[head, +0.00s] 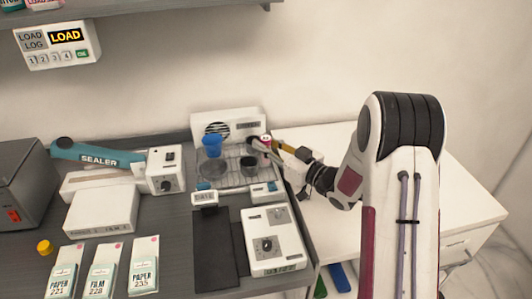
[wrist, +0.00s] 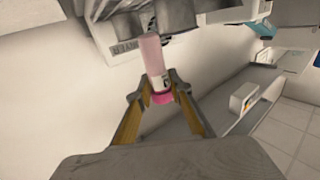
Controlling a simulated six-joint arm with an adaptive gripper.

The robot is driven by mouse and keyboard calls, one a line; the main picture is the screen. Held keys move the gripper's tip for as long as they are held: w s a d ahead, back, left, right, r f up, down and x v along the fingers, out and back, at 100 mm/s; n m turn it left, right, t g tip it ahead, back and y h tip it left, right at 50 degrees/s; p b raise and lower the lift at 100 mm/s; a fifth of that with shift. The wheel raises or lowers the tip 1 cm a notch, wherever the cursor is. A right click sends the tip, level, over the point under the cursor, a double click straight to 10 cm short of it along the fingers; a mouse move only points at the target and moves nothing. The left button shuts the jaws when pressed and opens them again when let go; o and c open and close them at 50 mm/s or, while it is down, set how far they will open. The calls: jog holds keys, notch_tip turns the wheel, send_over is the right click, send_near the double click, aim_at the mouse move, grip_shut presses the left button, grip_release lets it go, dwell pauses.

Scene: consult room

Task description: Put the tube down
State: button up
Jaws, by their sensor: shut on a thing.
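My gripper (wrist: 159,88) is shut on the tube (wrist: 153,55), which is pale pink with a white label and a bright pink cap (wrist: 162,98). In the wrist view the tube stands out between the two yellow-sided fingers. In the head view my gripper (head: 270,146) is at the right end of a wire rack (head: 233,178), in front of a white vented unit (head: 228,124). Only a small pink and white bit of the tube (head: 266,138) shows there. I cannot tell whether the tube touches anything.
A blue cup (head: 212,144) and dark round holders (head: 249,163) are on the rack. A white device with a dial (head: 272,243) and a black pad (head: 213,250) lie in front. A sealer (head: 97,156) is at left. The white table (head: 330,135) behind my arm has clear room.

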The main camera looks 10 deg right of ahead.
jog(key=shift+f, duration=1.6)
jog(key=shift+f, duration=0.1)
jog(key=o, duration=0.9)
jog(key=shift+d, duration=0.1)
jog(key=v, duration=1.2)
jog(key=shift+w+r, duration=0.1)
jog(key=shift+r, duration=0.1)
